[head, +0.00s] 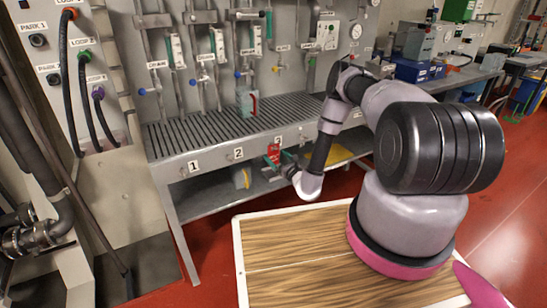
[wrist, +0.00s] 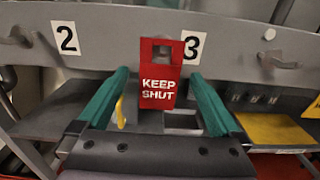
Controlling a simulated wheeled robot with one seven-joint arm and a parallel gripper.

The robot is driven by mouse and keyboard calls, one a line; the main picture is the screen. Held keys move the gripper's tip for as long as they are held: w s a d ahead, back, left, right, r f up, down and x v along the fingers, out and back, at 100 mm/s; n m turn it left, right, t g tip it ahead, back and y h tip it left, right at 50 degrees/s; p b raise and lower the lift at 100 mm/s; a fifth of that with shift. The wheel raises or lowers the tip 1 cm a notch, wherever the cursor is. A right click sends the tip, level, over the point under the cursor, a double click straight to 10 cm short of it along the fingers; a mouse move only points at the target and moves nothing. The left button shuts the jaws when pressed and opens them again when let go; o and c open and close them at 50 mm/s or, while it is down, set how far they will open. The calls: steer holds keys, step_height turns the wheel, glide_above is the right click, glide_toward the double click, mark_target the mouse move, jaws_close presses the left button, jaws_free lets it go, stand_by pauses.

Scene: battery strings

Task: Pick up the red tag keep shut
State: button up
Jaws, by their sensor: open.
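The red tag (wrist: 160,75) carries the white words KEEP SHUT and has a square hole near its top. In the wrist view it hangs upright at the grey bench front, between the number 2 and number 3 labels. My gripper (wrist: 162,80) is open, with one green finger on each side of the tag. There is a gap between each finger and the tag, and neither seems to touch it. In the head view the red tag (head: 273,153) shows at the bench edge by my gripper (head: 277,155). What the tag hangs from is not clear.
The slatted grey bench (head: 200,131) runs along the wall, with pipes and valves above it. A lower shelf (head: 205,206) holds a yellow item (head: 241,178). Small hooks stick out from the bench front. My wooden deck (head: 290,255) is clear.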

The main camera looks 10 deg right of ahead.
mark_target(274, 153)
steer(key=x, duration=0.3)
steer(key=shift+w+a, duration=0.1)
steer(key=shift+w, duration=0.25)
steer(key=c, duration=1.3)
steer(key=shift+c, duration=0.2)
